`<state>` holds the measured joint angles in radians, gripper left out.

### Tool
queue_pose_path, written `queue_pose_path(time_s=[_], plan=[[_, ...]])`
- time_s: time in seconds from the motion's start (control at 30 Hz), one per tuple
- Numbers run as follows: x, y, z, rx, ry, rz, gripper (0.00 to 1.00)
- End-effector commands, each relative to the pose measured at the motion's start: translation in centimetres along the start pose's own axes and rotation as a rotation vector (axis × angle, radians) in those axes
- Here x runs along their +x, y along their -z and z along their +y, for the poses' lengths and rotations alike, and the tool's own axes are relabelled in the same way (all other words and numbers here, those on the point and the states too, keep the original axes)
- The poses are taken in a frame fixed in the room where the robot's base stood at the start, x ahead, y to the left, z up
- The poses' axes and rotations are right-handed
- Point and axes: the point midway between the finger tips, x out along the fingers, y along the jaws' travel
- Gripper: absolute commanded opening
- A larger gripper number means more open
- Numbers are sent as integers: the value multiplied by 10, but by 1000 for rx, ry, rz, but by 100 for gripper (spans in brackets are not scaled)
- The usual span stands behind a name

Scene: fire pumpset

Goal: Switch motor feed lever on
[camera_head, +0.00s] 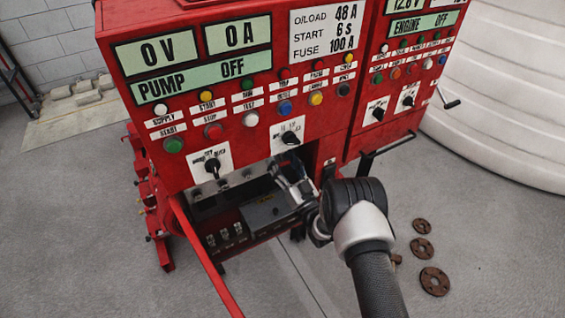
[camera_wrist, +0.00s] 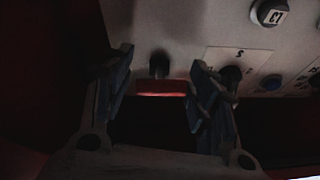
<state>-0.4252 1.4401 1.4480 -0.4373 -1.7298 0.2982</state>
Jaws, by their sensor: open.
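The red pump control cabinet (camera_head: 215,135) stands in the head view, its displays reading 0 V, 0 A and PUMP OFF. My gripper (camera_head: 285,172) is at the open lower bay of this cabinet, under the row of switches. In the wrist view my gripper (camera_wrist: 161,72) is open, one finger on each side. A red bar (camera_wrist: 161,88) under a dark knob shows between the fingers, with gaps on both sides. It may be the motor feed lever; no label on it is readable. In the head view my gripper and arm hide this spot.
A grey box (camera_head: 265,212) and small breakers sit inside the bay. A red door (camera_head: 205,255) swings out at the left. A second engine panel (camera_head: 400,75) with a crank handle stands at the right. Rusty flanges (camera_head: 434,281) lie on the floor.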

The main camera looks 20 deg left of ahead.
Motion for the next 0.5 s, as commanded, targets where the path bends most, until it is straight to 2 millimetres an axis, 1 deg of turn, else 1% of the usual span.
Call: queue_pose_path(time_s=[0.2,0.5], plan=[[0,0,0,0,0,0,53],[0,0,0,0,0,0,33]])
